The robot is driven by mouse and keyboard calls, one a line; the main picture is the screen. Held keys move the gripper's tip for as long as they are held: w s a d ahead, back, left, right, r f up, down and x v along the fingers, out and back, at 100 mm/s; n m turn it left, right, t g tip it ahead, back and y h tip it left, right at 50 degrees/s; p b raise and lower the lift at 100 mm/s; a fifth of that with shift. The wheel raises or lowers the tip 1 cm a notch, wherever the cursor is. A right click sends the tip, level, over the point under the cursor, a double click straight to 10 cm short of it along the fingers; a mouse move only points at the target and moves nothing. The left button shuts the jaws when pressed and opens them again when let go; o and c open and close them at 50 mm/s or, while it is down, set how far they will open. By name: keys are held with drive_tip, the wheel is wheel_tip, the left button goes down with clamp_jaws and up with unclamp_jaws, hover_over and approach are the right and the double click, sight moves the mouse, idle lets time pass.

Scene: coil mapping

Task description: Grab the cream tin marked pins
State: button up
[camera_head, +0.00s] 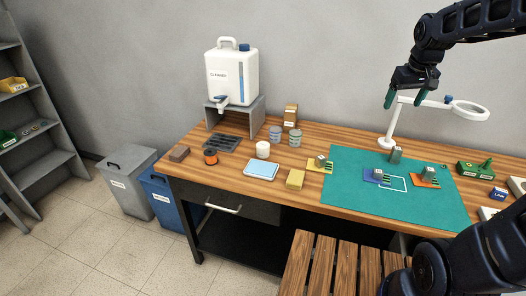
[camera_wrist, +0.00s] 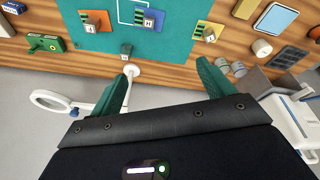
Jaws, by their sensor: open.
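A small cream-white round tin (camera_head: 262,150) stands upright on the wooden bench, left of the green mat and behind a light-blue pad. I cannot read any marking on it. It also shows in the wrist view (camera_wrist: 262,47), to the right of my fingers. My gripper (camera_head: 405,98) hangs in the air above the back of the bench near the magnifier lamp, well to the right of the tin and apart from it.
Striped tins (camera_head: 295,138) and a brown box (camera_head: 291,115) stand behind and right of the tin. The magnifier lamp (camera_head: 394,120) stands below my gripper.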

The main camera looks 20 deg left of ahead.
drive_tip(key=w+a+f+n+g, duration=0.1)
drive_tip(key=w+a+f+n, duration=0.2)
drive_tip(key=w+a, duration=0.7)
drive_tip(key=n+g, duration=0.2)
drive_tip(key=n, duration=0.5)
hover_over(263, 145)
drive_tip(key=shift+h, duration=0.3)
drive_tip(key=f, duration=2.1)
drive_tip(key=shift+w+d+f, duration=0.1)
drive_tip(key=shift+w+d, duration=0.2)
drive_tip(key=shift+a+f, duration=0.15)
drive_tip(key=shift+f, duration=0.1)
drive_tip(key=f, duration=1)
drive_tip(key=shift+s+a+f, duration=0.15)
drive_tip(key=shift+a+f, duration=0.05)
drive_tip(key=shift+f, duration=0.1)
drive_tip(key=shift+c, duration=0.4)
drive_tip(key=c, duration=1)
